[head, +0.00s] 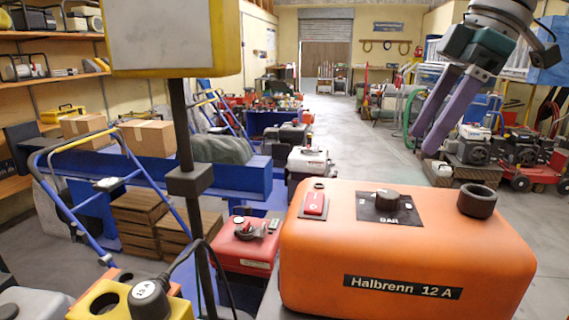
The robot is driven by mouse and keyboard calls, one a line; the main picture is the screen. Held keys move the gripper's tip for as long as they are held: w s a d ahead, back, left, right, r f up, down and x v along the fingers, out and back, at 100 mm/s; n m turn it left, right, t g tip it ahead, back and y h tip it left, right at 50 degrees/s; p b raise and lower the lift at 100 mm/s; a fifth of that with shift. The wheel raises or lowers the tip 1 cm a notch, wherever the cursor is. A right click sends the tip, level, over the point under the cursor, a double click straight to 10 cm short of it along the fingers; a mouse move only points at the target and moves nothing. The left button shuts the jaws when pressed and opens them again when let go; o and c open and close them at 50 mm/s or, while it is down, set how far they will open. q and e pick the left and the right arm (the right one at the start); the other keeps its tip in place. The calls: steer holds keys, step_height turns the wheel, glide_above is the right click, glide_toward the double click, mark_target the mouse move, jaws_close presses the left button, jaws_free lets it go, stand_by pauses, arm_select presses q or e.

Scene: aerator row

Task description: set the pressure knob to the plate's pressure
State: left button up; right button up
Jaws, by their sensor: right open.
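The orange machine (400,255) stands at the front right, with a black label reading "Halbrenn 12 A" (402,286) on its front. My right gripper (423,141) hangs from the upper right, above and behind the machine in the picture. Its two purple fingers are apart and empty, touching nothing. My left gripper is out of view. No pressure plate figure is readable.
A red switch (315,204) and a black ring-shaped fitting (478,201) flank the dial panel. A yellow-framed board (160,35) on a dark post (188,150) stands at left. A red machine (245,245) and a yellow one with a "13 A" plug (149,297) stand left.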

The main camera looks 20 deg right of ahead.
mark_target(390, 192)
steer(key=x, duration=1)
steer(key=shift+s, duration=0.2)
jaws_close()
